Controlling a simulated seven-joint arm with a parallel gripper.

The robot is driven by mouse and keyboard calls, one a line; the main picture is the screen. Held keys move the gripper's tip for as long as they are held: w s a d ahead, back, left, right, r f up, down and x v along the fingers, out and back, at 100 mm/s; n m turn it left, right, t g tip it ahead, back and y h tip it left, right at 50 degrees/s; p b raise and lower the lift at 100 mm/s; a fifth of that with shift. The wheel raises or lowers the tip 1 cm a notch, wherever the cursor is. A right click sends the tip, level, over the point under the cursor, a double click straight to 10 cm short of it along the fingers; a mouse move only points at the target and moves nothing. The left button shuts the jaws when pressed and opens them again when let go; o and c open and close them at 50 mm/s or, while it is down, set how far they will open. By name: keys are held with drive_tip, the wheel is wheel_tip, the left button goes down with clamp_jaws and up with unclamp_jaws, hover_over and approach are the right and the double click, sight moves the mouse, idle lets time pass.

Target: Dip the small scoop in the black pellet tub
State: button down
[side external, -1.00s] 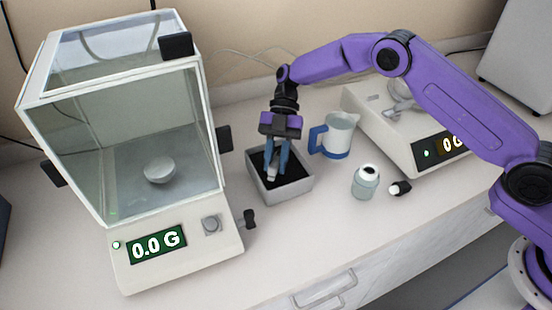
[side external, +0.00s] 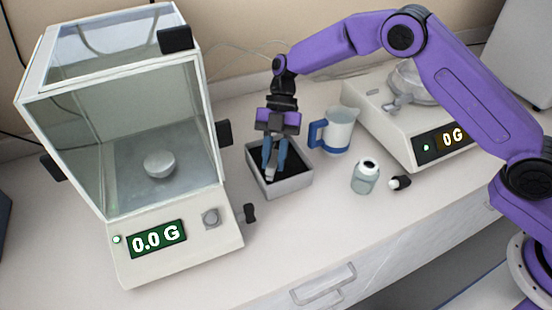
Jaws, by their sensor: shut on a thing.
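The black pellet tub (side external: 291,186) is a light grey, open square box with black pellets inside, standing on the counter in the middle. My gripper (side external: 273,163) points down over the left part of the tub, its blue fingers shut on the small scoop (side external: 269,173). Only a small pale piece of the scoop shows, low between the fingers and against the black pellets. I cannot tell whether its bowl is in the pellets or just above them.
A glass-sided balance (side external: 180,250) reading 0.0 G, with a small bowl (side external: 159,164) inside, stands left. A blue-handled jug (side external: 340,131), a small jar (side external: 365,177), a black cap (side external: 400,182) and a second balance (side external: 400,135) stand right. The front counter is clear.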

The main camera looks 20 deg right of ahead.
sight(271, 165)
drive_tip(key=shift+s+a+r+t+h, duration=0.2)
drive_tip(key=shift+s+t+h, duration=0.1)
drive_tip(key=shift+t, duration=0.1)
drive_tip(key=shift+s+a+r+t+h, duration=0.2)
drive_tip(key=shift+s+r+t, duration=0.1)
drive_tip(key=shift+r, duration=0.3)
drive_tip(key=shift+s+a+r+t+h, duration=0.2)
drive_tip(key=shift+s+r+t, duration=0.1)
drive_tip(key=shift+r, duration=0.25)
drive_tip(key=shift+s+a+r+t+h, duration=0.15)
drive_tip(key=shift+r+t, duration=0.05)
drive_tip(key=shift+r, duration=0.35)
drive_tip(key=shift+s+a+r+t+h, duration=0.1)
drive_tip(key=shift+s+r+t, duration=0.1)
drive_tip(key=shift+r, duration=0.35)
drive_tip(key=shift+s+a+r+t+h, duration=0.15)
drive_tip(key=shift+r+t, duration=0.05)
drive_tip(key=shift+r, duration=0.35)
